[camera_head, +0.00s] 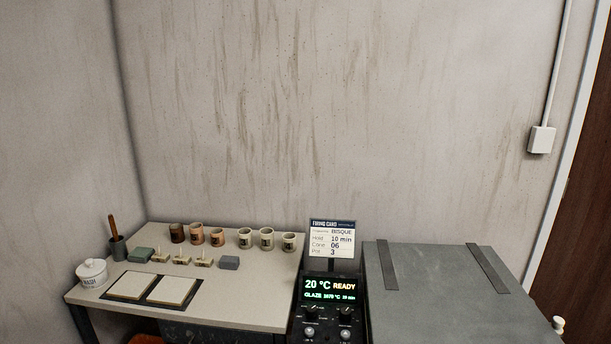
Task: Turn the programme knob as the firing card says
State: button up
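The firing card (332,241) stands upright on top of the dark control panel (298,326). It reads BISQUE, hold 10 min, cone 06 and a last line ending in 3. The panel's display (329,289) shows 20 °C READY and, below in green, GLAZE with what looks like 1070 °C and 10 min. My gripper is not in view.
A grey flat-topped box (436,290) with two dark strips stands right of the panel.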

aim_at(311, 309)
jog(key=k+j, duration=0.2)
jog(key=i+j+z, duration=0.2)
jog(key=i+j, duration=0.7)
